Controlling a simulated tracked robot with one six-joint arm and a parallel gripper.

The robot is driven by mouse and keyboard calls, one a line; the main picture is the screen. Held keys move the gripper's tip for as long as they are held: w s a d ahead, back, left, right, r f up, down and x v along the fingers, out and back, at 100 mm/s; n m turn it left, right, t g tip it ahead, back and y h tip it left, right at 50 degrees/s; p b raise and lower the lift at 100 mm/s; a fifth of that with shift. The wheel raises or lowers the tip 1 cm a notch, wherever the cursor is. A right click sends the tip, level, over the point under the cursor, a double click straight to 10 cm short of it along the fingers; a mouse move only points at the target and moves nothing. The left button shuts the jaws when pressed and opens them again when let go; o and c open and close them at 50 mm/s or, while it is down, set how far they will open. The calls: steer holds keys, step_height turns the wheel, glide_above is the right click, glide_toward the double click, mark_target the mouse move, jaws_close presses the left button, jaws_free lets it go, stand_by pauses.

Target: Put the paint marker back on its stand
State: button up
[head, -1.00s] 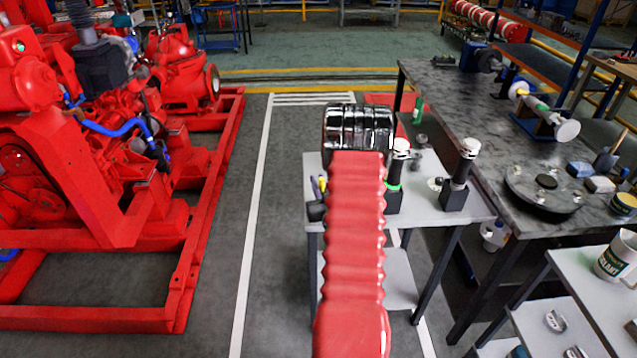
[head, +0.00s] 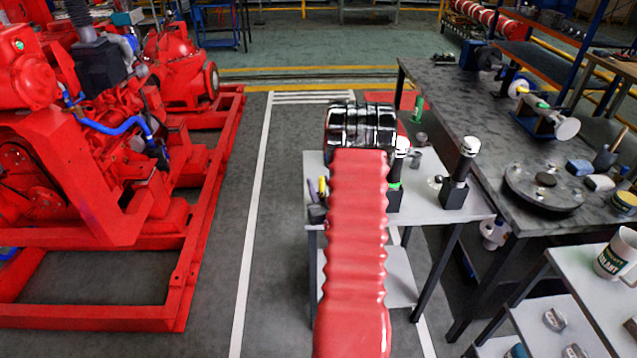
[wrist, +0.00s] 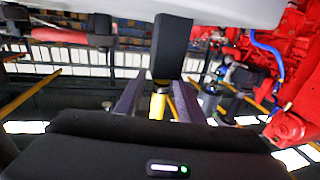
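In the head view a small yellow item (head: 322,184), which looks like the paint marker, stands up at the left edge of the small grey table. A dark block (head: 316,213), seemingly its stand, is directly below it. The wrist view looks upside down. My gripper looks open. In the head view my red-sleeved arm hides most of it.
On the small grey table (head: 425,207), two black holders with white-topped tools stand right of my arm, one (head: 457,180) farther right. A dark workbench (head: 450,105) with several items is beyond. The red pumpset (head: 110,180) fills the left; the floor aisle between is clear.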

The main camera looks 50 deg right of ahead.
steer(key=v, duration=1.2)
stand_by(0.3)
steer(key=w+a+r+n+g+y, duration=0.1)
steer(key=w+a+r+n+y, duration=0.15)
steer(key=w, duration=0.25)
steer(key=w+a+r+n+g+y, duration=0.1)
steer(key=w+a+r, duration=0.3)
steer(key=w, duration=0.1)
steer(key=w+a+r+n+g+y, duration=0.1)
steer(key=a+r, duration=0.2)
steer(key=a, duration=0.2)
steer(key=w+a+r+g+y, duration=0.1)
steer(key=w+a+r, duration=0.15)
steer(key=a, duration=0.35)
steer(key=s+a+r+n+g+y, duration=0.1)
steer(key=s+a+r+g+y, duration=0.1)
steer(key=s+a+r, duration=0.3)
steer(key=s+a+r+n+g+y, duration=0.2)
steer(key=s+a+r+y, duration=0.1)
steer(key=s+a, duration=1.1)
steer(key=a+r, duration=0.1)
steer(key=a, duration=0.5)
steer(key=shift+r+g, duration=0.35)
steer(key=shift+g, duration=0.05)
